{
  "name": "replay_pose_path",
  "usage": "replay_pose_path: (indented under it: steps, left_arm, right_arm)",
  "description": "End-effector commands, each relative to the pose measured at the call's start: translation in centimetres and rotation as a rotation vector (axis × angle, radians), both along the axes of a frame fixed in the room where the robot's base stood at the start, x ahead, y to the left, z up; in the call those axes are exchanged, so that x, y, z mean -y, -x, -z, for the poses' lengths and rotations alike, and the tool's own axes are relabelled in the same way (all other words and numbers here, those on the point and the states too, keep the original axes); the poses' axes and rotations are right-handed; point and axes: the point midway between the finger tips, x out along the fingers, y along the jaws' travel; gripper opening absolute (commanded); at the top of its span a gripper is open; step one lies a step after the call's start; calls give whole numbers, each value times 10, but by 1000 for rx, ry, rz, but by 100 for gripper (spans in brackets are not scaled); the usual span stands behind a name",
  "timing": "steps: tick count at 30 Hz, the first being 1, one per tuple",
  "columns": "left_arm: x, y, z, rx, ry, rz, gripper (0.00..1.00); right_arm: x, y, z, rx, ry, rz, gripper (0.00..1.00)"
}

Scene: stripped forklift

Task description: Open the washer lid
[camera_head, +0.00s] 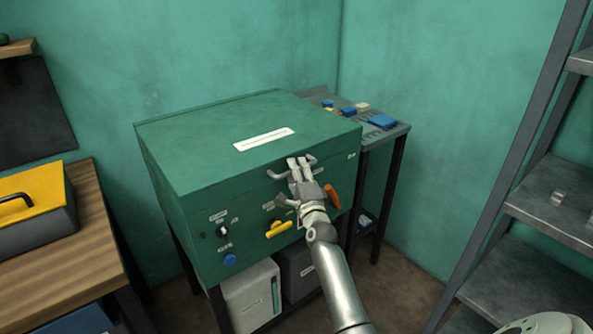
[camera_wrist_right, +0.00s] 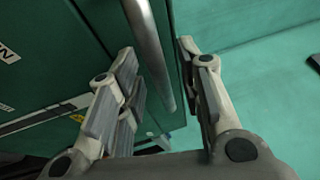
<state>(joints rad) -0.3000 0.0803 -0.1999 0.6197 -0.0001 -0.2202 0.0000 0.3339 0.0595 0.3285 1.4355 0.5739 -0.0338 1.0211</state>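The green washer (camera_head: 200,165) is a box on a dark stand, with its flat lid (camera_head: 215,125) down and a white label on top. A grey bar handle (camera_head: 278,174) is at the upper front edge, partly hidden by my right gripper (camera_head: 299,165). In the right wrist view, the right gripper (camera_wrist_right: 157,60) is open. The handle bar (camera_wrist_right: 150,45) shows there as a grey rod running between the two spread fingers, nearer the right one; I cannot tell whether they touch. My left gripper is not in view.
The washer front has a yellow handle (camera_head: 279,228), an orange handle (camera_head: 332,196) and a blue knob (camera_head: 230,260). A side table (camera_head: 392,133) with small parts stands behind right. A wooden bench (camera_head: 60,265) with a yellow-lidded toolbox (camera_head: 38,205) is left; metal shelves (camera_head: 560,205) are right.

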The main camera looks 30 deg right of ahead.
Motion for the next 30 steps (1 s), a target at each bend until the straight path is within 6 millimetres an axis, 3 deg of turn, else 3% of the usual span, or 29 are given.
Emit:
replay_pose_path:
  steps: [11,20,30]
  left_arm:
    - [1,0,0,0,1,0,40]
    - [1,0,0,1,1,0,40]
    - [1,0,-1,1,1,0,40]
  right_arm:
    - [2,-6,-1,0,1,0,34]
    - [2,-6,-1,0,0,0,0]
    - [2,-6,-2,-1,1,0,0]
